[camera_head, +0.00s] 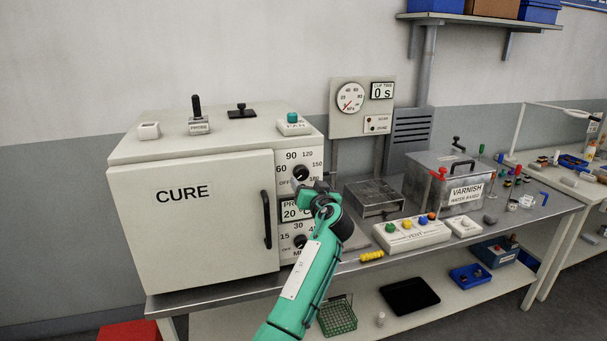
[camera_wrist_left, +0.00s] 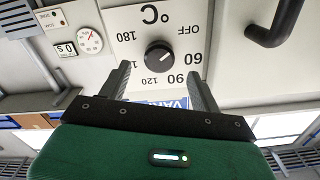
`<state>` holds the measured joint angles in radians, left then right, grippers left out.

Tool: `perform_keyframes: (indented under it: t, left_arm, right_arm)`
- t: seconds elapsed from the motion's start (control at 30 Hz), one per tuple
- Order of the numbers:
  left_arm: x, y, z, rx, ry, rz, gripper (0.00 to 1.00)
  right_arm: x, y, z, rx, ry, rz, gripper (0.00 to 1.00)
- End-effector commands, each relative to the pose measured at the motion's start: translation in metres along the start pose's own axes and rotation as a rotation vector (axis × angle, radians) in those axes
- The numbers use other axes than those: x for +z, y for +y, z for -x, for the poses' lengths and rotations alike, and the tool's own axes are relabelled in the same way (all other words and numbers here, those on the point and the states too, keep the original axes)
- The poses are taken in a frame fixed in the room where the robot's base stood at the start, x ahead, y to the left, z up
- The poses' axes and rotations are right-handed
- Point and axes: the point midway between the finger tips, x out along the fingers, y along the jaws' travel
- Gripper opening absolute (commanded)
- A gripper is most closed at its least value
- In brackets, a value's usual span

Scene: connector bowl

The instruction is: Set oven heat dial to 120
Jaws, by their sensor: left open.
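The oven heat dial (camera_head: 301,173) is a round black knob on the white panel at the right of the CURE oven (camera_head: 190,225). Its scale runs from OFF through 60, 90, 120, 150 to 180. In the left wrist view the dial (camera_wrist_left: 159,56) appears upside down, between my two grey fingers and just beyond their tips. I cannot read its setting surely. My left gripper (camera_head: 302,186) is open and empty, just below and in front of the dial; it also shows in the left wrist view (camera_wrist_left: 158,68). The 150 mark is hidden there. My right gripper is not in view.
The black oven door handle (camera_head: 267,219) stands out left of the panel. A second dial (camera_head: 300,242), marked in minutes, sits lower, partly behind my arm. A metal box (camera_head: 375,198) and a button box (camera_head: 412,234) stand on the bench to the right.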

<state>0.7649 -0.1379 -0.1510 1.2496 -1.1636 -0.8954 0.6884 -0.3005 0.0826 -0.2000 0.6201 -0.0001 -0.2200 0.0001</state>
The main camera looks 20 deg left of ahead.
Motion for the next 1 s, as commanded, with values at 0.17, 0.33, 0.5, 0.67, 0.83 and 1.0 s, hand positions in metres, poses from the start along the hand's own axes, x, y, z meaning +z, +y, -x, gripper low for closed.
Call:
perform_keyframes:
  t: [0.17,0.33,0.5,0.67,0.83,1.0]
  left_arm:
    - [-0.002,-0.001,-0.027,0.0,0.0,-0.002,0.64]
    - [-0.001,0.0,-0.042,0.0,0.0,-0.001,0.64]
    - [0.0,0.0,-0.049,0.0,0.0,0.0,0.64]
    - [0.001,0.0,-0.05,0.001,0.0,0.001,0.64]
    - [0.001,0.0,-0.049,0.001,0.0,0.0,0.55]
    - [0.001,0.001,-0.049,0.001,0.0,0.0,0.21]
  right_arm:
    - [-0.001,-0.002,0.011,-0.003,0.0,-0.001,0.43]
    - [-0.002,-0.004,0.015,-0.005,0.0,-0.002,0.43]
    - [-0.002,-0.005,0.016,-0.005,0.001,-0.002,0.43]
    - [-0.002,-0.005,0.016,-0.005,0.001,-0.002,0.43]
    - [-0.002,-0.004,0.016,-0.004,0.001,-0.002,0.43]
    - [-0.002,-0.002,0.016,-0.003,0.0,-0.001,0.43]
